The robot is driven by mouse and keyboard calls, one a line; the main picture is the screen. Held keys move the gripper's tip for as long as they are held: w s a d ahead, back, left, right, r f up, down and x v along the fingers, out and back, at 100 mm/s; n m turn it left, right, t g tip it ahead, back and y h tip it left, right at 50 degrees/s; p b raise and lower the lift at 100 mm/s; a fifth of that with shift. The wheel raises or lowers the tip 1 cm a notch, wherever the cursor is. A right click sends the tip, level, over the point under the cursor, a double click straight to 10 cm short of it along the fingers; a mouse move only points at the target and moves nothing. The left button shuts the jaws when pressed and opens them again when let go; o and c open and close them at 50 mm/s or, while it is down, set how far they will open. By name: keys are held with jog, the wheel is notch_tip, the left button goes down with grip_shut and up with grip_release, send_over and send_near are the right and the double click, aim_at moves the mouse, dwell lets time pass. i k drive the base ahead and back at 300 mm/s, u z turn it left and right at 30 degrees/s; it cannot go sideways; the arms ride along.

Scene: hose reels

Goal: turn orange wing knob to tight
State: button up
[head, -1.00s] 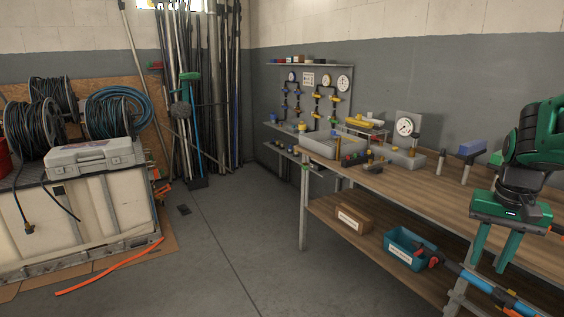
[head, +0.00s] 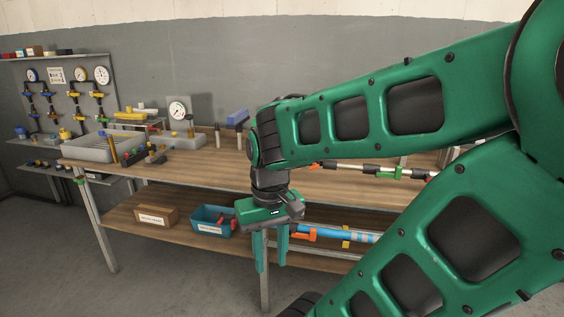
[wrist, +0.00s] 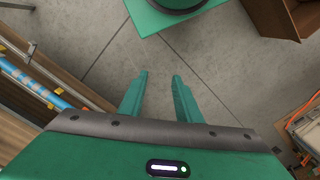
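My gripper (head: 270,264) hangs pointing down in front of the workbench, with its two green fingers apart and nothing between them. The wrist view shows the same open fingers (wrist: 159,76) above bare concrete floor. No orange wing knob can be made out for sure. An orange fitting (head: 304,233) sits on a blue pipe (head: 345,236) at the lower shelf, just right of my gripper. A small orange-red piece (head: 317,166) lies at the end of a pipe on the bench top. My arm hides part of the bench.
The wooden bench top (head: 215,165) holds a grey tray (head: 100,148) and a gauge (head: 178,110). The lower shelf carries a brown box (head: 156,217) and a teal bin (head: 213,221). A board with valves and gauges (head: 65,95) stands left. Floor before the bench is clear.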

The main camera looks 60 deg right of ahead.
aim_at(315, 166)
jog(key=z, duration=1.55)
